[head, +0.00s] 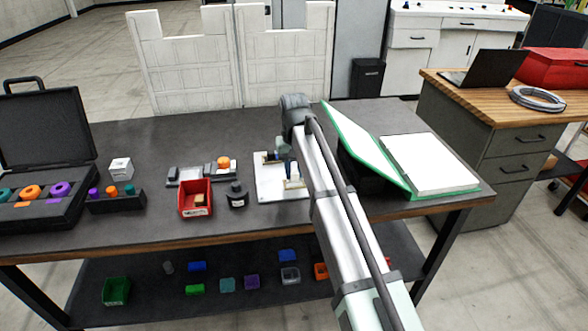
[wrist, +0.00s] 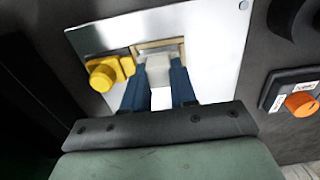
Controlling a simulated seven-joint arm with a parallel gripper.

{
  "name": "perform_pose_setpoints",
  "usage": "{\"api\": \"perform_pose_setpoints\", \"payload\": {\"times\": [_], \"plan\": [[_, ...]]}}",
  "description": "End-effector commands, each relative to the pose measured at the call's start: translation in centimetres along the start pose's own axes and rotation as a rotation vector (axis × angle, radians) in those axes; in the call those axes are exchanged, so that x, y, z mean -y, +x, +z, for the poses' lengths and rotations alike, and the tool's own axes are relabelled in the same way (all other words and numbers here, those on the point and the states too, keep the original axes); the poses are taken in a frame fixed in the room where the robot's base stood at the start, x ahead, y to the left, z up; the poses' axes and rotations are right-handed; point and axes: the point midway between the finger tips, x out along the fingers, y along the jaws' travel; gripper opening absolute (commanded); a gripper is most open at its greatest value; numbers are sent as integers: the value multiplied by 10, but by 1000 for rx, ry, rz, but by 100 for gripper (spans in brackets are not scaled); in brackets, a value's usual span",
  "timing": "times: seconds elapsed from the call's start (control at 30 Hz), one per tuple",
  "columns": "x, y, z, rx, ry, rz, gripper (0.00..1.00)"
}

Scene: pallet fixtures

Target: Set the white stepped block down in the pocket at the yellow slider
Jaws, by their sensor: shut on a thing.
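My gripper (wrist: 160,92) has its blue fingers shut on the white stepped block (wrist: 158,70), which sits between the fingertips. The block is over the white plate (wrist: 205,30), right at the tan-edged pocket (wrist: 158,43); I cannot tell whether it touches the pocket floor. The yellow slider (wrist: 108,72), with its round knob, lies just left of the block in the wrist view. In the head view my gripper (head: 283,158) is low over the plate (head: 268,190), and the arm hides part of it. The block is not clear there.
In the head view, a black bottle (head: 237,196) and a red bin (head: 195,200) stand left of the plate. A grey fixture with an orange knob (head: 224,162) is behind them. A green-edged open binder (head: 430,165) lies to the right.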

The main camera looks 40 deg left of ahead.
Motion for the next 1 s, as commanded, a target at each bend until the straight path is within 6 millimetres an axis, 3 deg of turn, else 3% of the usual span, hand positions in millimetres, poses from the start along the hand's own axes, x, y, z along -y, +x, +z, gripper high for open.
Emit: {"api": "perform_pose_setpoints", "payload": {"times": [1.0], "plan": [[0, 16, 0, -1, 0, 0, 0]]}}
